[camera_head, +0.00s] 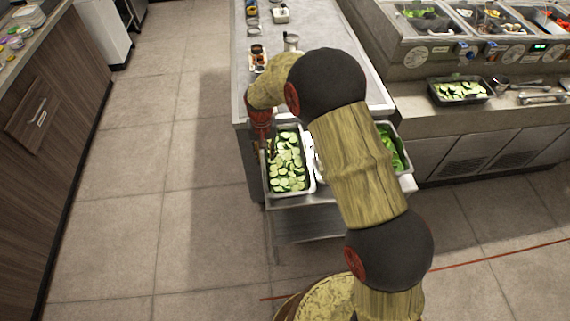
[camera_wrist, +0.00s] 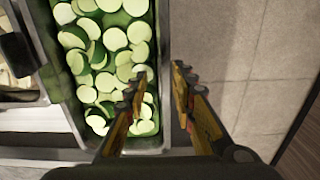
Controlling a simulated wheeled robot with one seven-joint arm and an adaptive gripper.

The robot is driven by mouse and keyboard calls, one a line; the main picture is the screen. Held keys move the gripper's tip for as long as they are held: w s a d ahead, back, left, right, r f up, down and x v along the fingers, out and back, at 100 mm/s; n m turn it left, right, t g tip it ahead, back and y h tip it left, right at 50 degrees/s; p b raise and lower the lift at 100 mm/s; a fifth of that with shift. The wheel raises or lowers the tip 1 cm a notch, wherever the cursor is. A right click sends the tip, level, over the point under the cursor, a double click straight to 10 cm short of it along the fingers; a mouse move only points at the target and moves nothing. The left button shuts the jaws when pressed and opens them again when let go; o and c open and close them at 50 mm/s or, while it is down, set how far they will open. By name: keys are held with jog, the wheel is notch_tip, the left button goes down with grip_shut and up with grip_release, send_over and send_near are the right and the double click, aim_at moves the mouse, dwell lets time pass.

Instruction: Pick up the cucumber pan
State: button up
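A metal cucumber pan (camera_head: 312,180) full of sliced cucumber sits at the left of the pulled-out section of the counter. In the wrist view the cucumber pan (camera_wrist: 74,112) fills the upper left, with its side wall running up the middle. My gripper (camera_wrist: 160,74) is open and empty. One finger is over the slices and the other is outside the pan's wall, so the fingers straddle that wall. I cannot tell whether they touch it. In the head view my gripper (camera_head: 268,148) points down at the pan's left edge, partly hidden by my arm.
A pan of green leaves (camera_head: 397,148) stands to the right, partly behind my arm. A dark tray of cucumber slices (camera_head: 461,90) is on the right counter, beside utensils (camera_head: 540,98). Small containers (camera_head: 257,60) stand on the middle counter. The floor at left is clear.

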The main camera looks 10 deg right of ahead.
jog(key=shift+f, duration=0.6)
jog(key=shift+c, duration=0.6)
grip_shut()
jog(key=shift+r, duration=0.1)
